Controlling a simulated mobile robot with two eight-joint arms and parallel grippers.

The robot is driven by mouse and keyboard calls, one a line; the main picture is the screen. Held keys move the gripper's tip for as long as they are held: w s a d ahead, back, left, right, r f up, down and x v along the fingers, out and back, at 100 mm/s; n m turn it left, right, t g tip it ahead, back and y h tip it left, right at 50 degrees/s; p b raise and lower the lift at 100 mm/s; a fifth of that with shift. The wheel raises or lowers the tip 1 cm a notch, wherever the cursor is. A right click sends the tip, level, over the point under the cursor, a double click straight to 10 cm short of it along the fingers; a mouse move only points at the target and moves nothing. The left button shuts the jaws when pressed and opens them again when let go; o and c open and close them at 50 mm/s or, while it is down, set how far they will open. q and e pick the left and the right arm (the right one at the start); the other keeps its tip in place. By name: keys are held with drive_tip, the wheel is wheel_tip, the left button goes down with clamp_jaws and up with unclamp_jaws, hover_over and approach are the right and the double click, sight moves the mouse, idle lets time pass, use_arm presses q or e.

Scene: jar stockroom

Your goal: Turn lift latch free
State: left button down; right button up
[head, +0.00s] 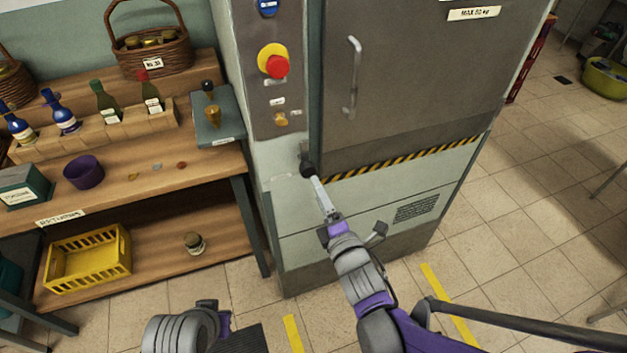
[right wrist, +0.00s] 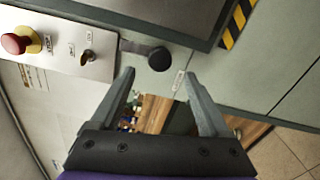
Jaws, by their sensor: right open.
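The lift latch is a short dark lever with a round black knob (head: 308,169), on the grey lift front just below and left of the door (head: 420,75). In the right wrist view the knob (right wrist: 160,59) shows with its lever (right wrist: 135,47) running to the left. My right gripper (head: 318,184) is open, with its fingers pointing at the knob. In the right wrist view the knob lies just beyond the gap between the two fingertips (right wrist: 159,77), and nothing is between them. Part of my left arm shows at the bottom, but its gripper does not show.
The control panel above the latch has a red emergency button (head: 277,67) and a small brass switch (head: 281,120). A vertical door handle (head: 352,80) is on the door. A wooden shelf (head: 215,165) with bottles stands close on the left. Open tiled floor lies right.

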drive_tip(key=v, duration=0.4)
drive_tip(key=shift+s, duration=0.1)
idle(0.3)
drive_tip(key=s+d+m+g+h+p, duration=0.4)
drive_tip(key=d+m+g+h+p, duration=0.1)
drive_tip(key=d+m, duration=0.6)
drive_tip(key=s+d+m+g+p, duration=0.2)
drive_tip(key=s+m+g, duration=0.4)
drive_tip(key=s+m, duration=0.6)
drive_tip(key=shift+s+f+m+g+h+p, duration=0.3)
drive_tip(key=shift+s+f+m+g+p, duration=0.1)
drive_tip(key=shift+p, duration=0.15)
drive_tip(key=shift+c, duration=0.2)
